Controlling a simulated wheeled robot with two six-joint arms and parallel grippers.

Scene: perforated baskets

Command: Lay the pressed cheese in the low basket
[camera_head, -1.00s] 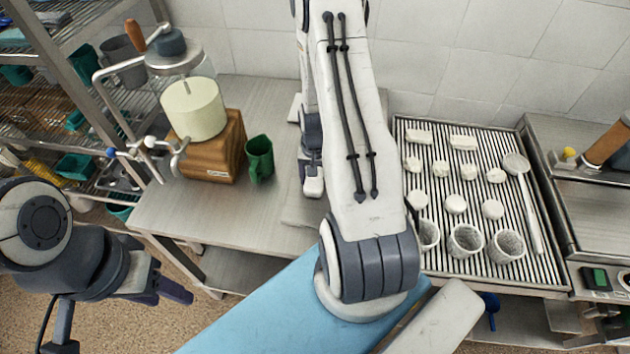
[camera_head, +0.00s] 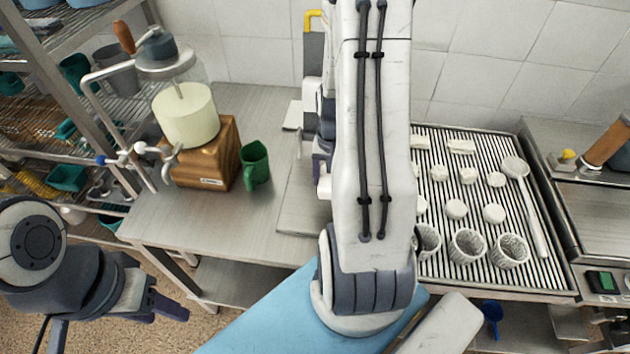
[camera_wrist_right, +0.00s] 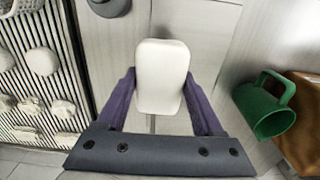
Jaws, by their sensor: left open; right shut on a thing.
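My right gripper (camera_wrist_right: 158,88) is shut on a white, rounded block, apparently the pressed cheese (camera_wrist_right: 163,55), held between its purple fingers in the right wrist view. In the head view my right arm hides most of this gripper. Three white perforated baskets stand at the front of the slatted rack: a left one (camera_head: 430,240) partly behind my arm, a middle one (camera_head: 467,246) and a right one (camera_head: 509,251). I cannot tell which is the low basket. My left gripper (camera_head: 168,306) is open and empty at the lower left, away from the table.
The slatted rack (camera_head: 538,272) also carries several small white cheeses and a skimmer (camera_head: 526,190). A green jug (camera_head: 255,166) and a wooden stand with a glass vessel (camera_head: 205,160) are on the table's left. A thin board (camera_head: 300,205) lies mid-table.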

